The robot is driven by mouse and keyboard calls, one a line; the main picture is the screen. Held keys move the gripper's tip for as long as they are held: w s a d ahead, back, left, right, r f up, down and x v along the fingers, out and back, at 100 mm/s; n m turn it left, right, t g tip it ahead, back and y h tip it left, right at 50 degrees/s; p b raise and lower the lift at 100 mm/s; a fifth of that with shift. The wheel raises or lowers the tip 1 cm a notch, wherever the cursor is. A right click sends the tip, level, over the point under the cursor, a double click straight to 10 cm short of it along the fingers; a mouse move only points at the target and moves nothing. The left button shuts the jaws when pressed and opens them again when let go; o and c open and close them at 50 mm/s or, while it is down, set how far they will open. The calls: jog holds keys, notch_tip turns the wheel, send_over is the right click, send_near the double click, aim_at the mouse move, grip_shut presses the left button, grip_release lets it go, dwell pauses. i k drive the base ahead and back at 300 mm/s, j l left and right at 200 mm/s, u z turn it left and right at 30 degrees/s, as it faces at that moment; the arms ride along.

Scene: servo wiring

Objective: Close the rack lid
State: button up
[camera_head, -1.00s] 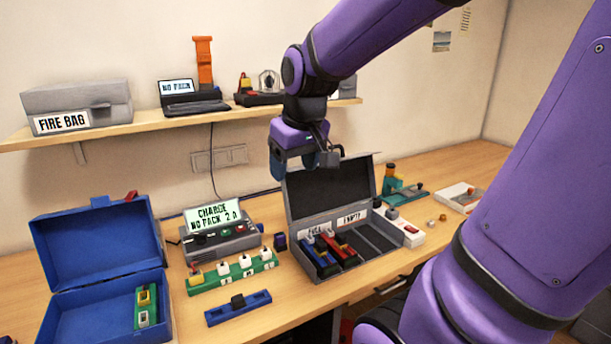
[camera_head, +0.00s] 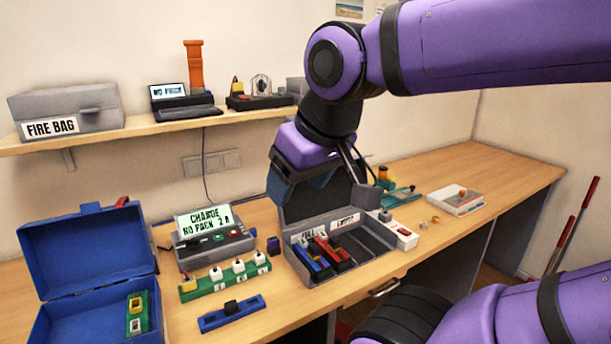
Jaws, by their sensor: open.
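The rack (camera_head: 318,280) is a grey case on the bench with compartments, a FULL label on the left and an EMPTY label on the right. Its grey lid (camera_head: 325,207) stands open, raised at the rear. Blue and red packs (camera_head: 325,252) lie in the left compartments; the right ones look empty. My gripper (camera_head: 300,187) is open, pointing down at the lid's upper edge. It overlaps the top of the lid in this view and hides part of it. I cannot tell whether it touches the lid.
A charger (camera_head: 215,248) and a green socket strip (camera_head: 228,279) stand left of the rack, with an open blue box (camera_head: 85,245) farther left. A white switch block (camera_head: 402,237) sits close on its right. A shelf (camera_head: 155,128) runs along the wall behind.

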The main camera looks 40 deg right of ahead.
aim_at(307, 204)
jog(key=z, duration=1.05)
jog(key=i+j, duration=0.1)
jog(key=i, duration=0.15)
